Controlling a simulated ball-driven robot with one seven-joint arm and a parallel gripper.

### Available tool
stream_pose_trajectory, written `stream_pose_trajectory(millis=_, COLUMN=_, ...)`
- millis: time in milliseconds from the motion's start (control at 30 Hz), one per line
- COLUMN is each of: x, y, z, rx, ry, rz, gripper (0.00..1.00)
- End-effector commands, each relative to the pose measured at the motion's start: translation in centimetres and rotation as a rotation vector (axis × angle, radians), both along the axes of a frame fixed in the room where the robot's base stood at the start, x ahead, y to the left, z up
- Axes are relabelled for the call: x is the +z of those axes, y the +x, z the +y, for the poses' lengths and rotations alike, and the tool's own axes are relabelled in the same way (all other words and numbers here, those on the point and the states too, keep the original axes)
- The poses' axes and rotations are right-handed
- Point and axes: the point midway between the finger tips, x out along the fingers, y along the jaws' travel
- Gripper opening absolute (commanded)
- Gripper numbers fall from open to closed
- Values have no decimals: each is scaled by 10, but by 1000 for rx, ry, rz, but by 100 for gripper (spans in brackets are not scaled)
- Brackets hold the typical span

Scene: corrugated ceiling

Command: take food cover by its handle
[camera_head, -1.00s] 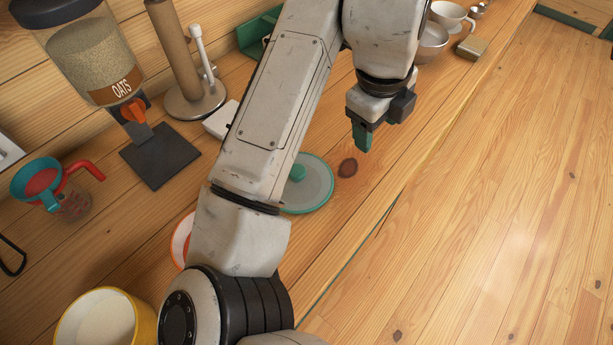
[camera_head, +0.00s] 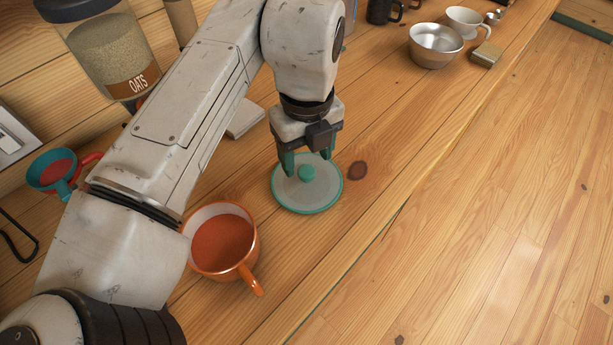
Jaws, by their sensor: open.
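The food cover (camera_head: 322,193) is a flat, round, pale disc with a teal rim, lying on the wooden counter. Its handle is a teal round knob (camera_head: 306,173) at the middle. My gripper (camera_head: 308,169) points down over the cover with its teal fingers open. In the picture one finger shows to the left of the knob and the other to its right, beyond it. I cannot tell exactly how high the fingertips are above the cover.
An orange mug (camera_head: 222,245) stands close to the cover at lower left. A metal bowl (camera_head: 435,46), a white cup (camera_head: 466,22) and a small box (camera_head: 487,54) stand at the far right. An oats dispenser (camera_head: 125,60) is at the back left. Counter right of the cover is clear.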

Motion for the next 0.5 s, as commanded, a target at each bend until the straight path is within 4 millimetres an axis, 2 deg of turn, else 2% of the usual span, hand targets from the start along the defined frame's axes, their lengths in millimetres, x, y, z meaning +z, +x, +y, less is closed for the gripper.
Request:
stream_pose_trajectory(millis=233, x=-34, y=4, z=1, rx=1, ry=0, rz=2, gripper=64)
stream_pose_trajectory(millis=500, x=-43, y=4, z=1, rx=1, ry=0, rz=0, gripper=64)
